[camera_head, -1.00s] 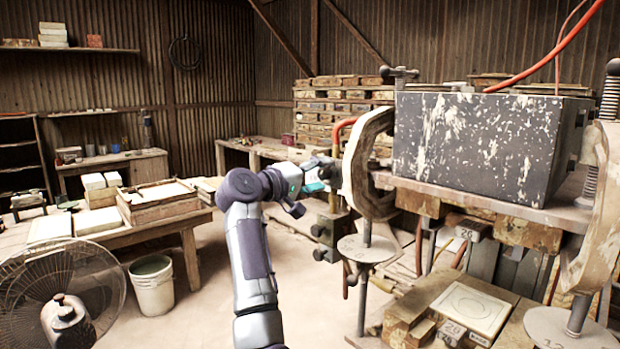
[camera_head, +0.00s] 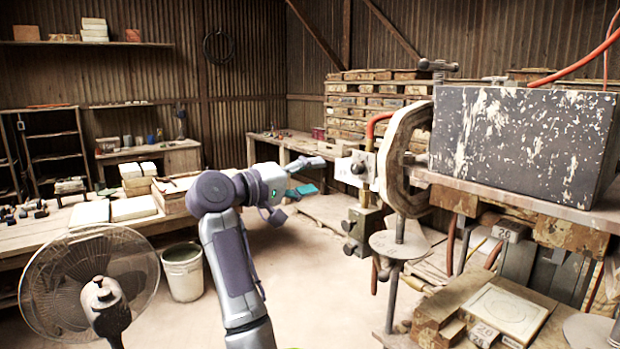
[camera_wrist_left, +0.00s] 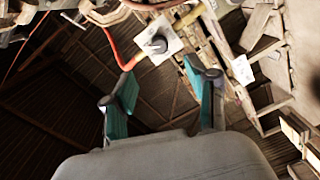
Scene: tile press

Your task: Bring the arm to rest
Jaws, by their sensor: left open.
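My left gripper (camera_head: 312,177) is raised in front of the press, its fingers pointing right. It is open and empty. In the left wrist view its two teal-padded fingers (camera_wrist_left: 160,95) stand apart with nothing between them. The switch box with a dark knob (camera_head: 358,168) is to the right of the fingertips, with a visible gap in the head view. The box also shows beyond the fingers in the left wrist view (camera_wrist_left: 158,45). My right gripper is in neither view.
The press with its speckled black block (camera_head: 520,145) fills the right side. A fan (camera_head: 90,280) and a white bucket (camera_head: 183,272) stand at the lower left. A workbench (camera_head: 70,240) holds pale tiles. Stacked wooden crates (camera_head: 370,100) are behind. The floor between bucket and press is open.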

